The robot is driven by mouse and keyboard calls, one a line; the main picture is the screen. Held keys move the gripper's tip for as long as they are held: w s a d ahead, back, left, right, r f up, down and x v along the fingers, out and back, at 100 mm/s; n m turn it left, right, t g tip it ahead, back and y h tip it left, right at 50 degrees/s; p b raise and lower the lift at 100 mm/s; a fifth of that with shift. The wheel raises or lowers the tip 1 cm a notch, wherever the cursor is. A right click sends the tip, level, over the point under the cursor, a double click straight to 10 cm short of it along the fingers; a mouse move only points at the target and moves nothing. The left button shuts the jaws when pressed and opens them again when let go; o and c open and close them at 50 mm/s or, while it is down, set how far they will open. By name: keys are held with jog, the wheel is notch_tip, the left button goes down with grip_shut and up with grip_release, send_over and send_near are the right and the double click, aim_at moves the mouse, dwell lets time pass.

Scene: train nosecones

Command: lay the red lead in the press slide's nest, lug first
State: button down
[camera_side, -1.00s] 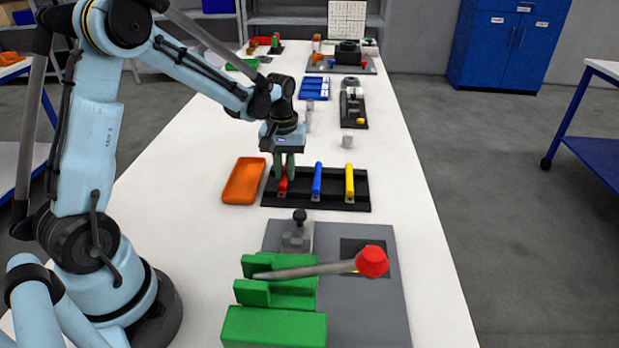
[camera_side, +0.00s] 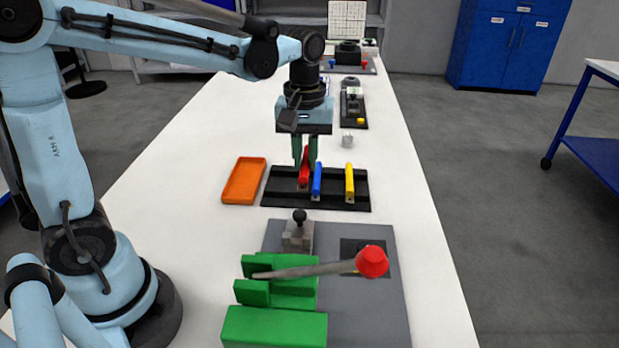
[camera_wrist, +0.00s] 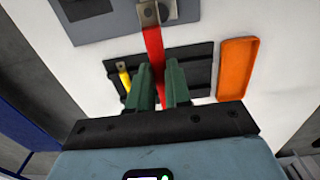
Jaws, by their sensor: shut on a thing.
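My gripper (camera_side: 304,162) is shut on the red lead (camera_side: 304,178) and holds it over the black rack (camera_side: 333,200). In the wrist view the red lead (camera_wrist: 154,48) passes between the green fingers (camera_wrist: 161,95), and its metal lug with a hole (camera_wrist: 149,12) points away from the gripper, toward the grey press plate (camera_wrist: 100,27). In the side view the press slide (camera_side: 298,238) is a small grey block with a black knob, on the press's grey base plate (camera_side: 375,300). Its nest cannot be made out clearly.
A blue lead (camera_side: 317,180) and a yellow lead (camera_side: 349,182) lie in the rack, the blue one close beside the red. An orange tray (camera_side: 243,182) is left of the rack. The press has green blocks (camera_side: 275,326) and a lever with a red knob (camera_side: 372,262).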

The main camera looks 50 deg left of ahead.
jog(key=s+d, duration=0.8)
jog(key=s, duration=0.1)
jog(key=shift+s+f, duration=0.1)
jog(key=shift+f, duration=3.1)
jog(key=shift+s+d+f, duration=0.25)
jog(key=shift+s+d, duration=0.35)
jog(key=shift+d, duration=0.05)
jog(key=shift+f, duration=0.85)
jog(key=shift+f, duration=0.25)
jog(key=c, duration=1)
grip_release()
jog(key=shift+r, duration=0.15)
